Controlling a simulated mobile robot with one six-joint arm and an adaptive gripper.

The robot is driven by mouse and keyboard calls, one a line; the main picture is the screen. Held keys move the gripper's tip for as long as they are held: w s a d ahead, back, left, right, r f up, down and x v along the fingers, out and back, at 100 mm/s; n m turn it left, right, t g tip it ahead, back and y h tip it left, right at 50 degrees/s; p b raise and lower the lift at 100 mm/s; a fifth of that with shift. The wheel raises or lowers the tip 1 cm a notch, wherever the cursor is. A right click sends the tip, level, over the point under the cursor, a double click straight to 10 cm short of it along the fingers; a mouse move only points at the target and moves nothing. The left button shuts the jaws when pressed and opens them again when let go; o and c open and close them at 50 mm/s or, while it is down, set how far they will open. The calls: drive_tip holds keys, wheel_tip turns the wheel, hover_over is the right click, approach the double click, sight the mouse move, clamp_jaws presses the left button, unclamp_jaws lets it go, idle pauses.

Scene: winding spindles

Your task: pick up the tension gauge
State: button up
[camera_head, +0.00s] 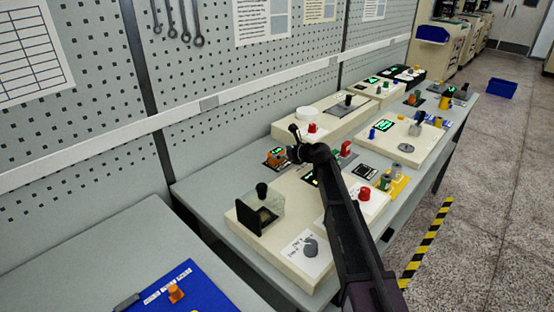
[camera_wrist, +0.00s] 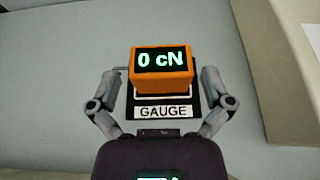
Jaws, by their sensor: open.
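The tension gauge (camera_wrist: 162,68) is an orange box with a dark face reading "0 cN" in green. In the wrist view it sits on a black pad (camera_wrist: 190,111) with a white outline and a "GAUGE" label. My gripper (camera_wrist: 162,77) is open, one grey finger on each side of the gauge, with no clear contact on either. A small gap shows on the right; a thin stub on the gauge's left side reaches toward the left finger. In the head view the gauge (camera_head: 276,155) is small on the grey bench, just left of my gripper (camera_head: 295,142).
A cream machine block (camera_head: 232,217) with a clear-covered box and grey knob stands in front of the gauge. Another cream block (camera_head: 284,128) with a red knob stands behind it. A blue mat (camera_head: 190,290) lies at lower left. Bare bench shows left of the gauge.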

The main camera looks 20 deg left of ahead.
sight(278, 152)
drive_tip(key=shift+b+x, duration=0.35)
drive_tip(key=shift+x, duration=1.15)
drive_tip(key=shift+d, duration=0.1)
drive_tip(key=c, duration=1)
drive_tip(key=shift+r, duration=0.1)
wheel_tip(278, 152, up, 10)
drive_tip(key=p, duration=1)
